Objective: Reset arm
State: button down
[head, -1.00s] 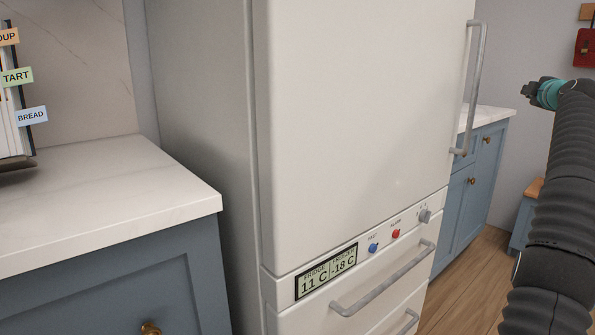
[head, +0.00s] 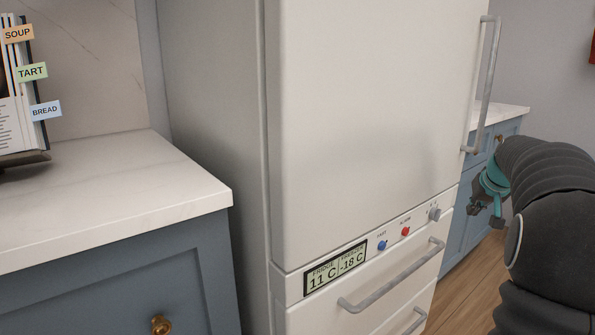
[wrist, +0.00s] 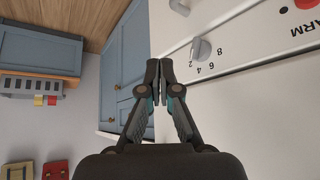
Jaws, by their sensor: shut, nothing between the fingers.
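My gripper (head: 480,212) hangs at the right in the head view, at the end of my bent arm, just right of the fridge-freezer's control strip. In the wrist view my gripper (wrist: 160,70) has its two fingertips together with nothing between them. The white fridge-freezer (head: 365,120) fills the middle of the head view, its doors and drawers closed. The grey dial (wrist: 201,50) on its strip lies just right of the fingertips in the wrist view, apart from them.
A long door handle (head: 483,85) and a drawer handle (head: 392,278) stick out of the fridge. Blue cabinets (wrist: 125,70) lie beyond it. A marble counter (head: 95,195) with a tabbed book (head: 22,95) is at the left. The display (head: 335,268) reads 11 C and -18 C.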

jog(key=s+a+f+n+y, duration=0.1)
jog(key=s+a+f, duration=0.3)
jog(key=s+a, duration=1.2)
jog(key=s+a+f+n+g+y, duration=0.1)
jog(key=s+a+f, duration=0.3)
jog(key=s+a, duration=1.2)
jog(key=a+n, duration=0.1)
jog(key=a, duration=0.2)
jog(key=shift+s+n, duration=0.4)
jog(key=shift+a, duration=0.1)
